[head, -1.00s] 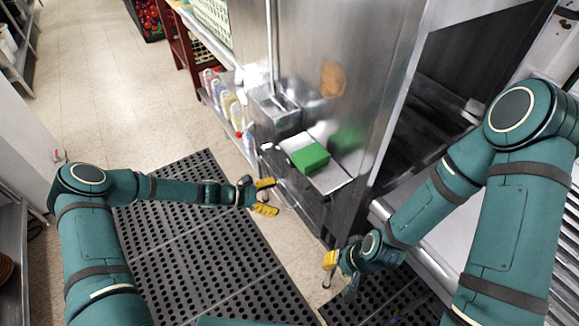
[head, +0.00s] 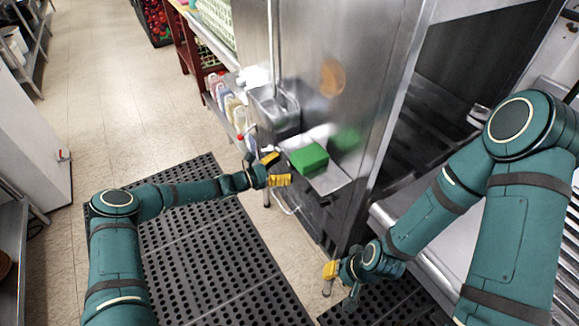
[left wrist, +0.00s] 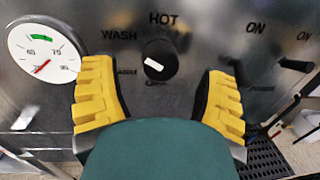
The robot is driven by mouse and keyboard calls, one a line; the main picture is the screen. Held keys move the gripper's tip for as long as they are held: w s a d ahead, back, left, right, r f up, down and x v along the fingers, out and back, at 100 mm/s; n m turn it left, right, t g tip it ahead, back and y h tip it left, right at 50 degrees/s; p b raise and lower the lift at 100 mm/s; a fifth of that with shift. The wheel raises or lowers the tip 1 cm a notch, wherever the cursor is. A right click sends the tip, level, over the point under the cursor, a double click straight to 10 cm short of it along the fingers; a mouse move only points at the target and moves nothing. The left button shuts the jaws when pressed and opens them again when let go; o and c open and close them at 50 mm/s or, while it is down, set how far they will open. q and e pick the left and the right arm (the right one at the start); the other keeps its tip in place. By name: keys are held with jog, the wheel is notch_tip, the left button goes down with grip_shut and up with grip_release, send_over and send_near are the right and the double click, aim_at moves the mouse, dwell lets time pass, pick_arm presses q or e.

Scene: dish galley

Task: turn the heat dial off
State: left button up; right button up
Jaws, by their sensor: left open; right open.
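The heat dial (left wrist: 161,54) is a round black knob with a white mark, on a steel panel in the left wrist view. "HOT" is printed above it and "WASH" at its upper left; smaller words around it are hard to read. The white mark lies left of and below the knob's middle. My left gripper (left wrist: 158,72) is open, its yellow fingers on either side of the dial, apart from it. In the head view the left gripper (head: 280,169) is beside the machine's side; the dial is not visible there. My right gripper (head: 338,281) is open and empty, low before the machine.
A round gauge (left wrist: 43,52) sits left of the dial. Black switches marked "ON" (left wrist: 296,65) are at the right. A green block (head: 309,158) lies on a steel shelf near the left gripper. A steel bin (head: 272,112) and bottles (head: 228,100) are beyond. The perforated floor mat is clear.

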pick_arm(q)
jog(key=shift+x, duration=1.2)
jog(key=c, duration=1.2)
jog(key=shift+n, duration=0.3)
jog(key=shift+c, duration=0.2)
jog(key=n+b, duration=0.1)
jog(key=n, duration=0.4)
jog(key=shift+n+h, duration=0.3)
jog(key=n+t+b, duration=0.1)
jog(key=n, duration=0.4)
jog(key=shift+n, duration=0.4)
jog(key=n+t, duration=0.1)
jog(key=n, duration=0.6)
jog(key=n+t+y, duration=0.1)
jog(key=n, duration=0.5)
jog(key=shift+f+n, duration=0.1)
jog(key=shift+n, duration=0.5)
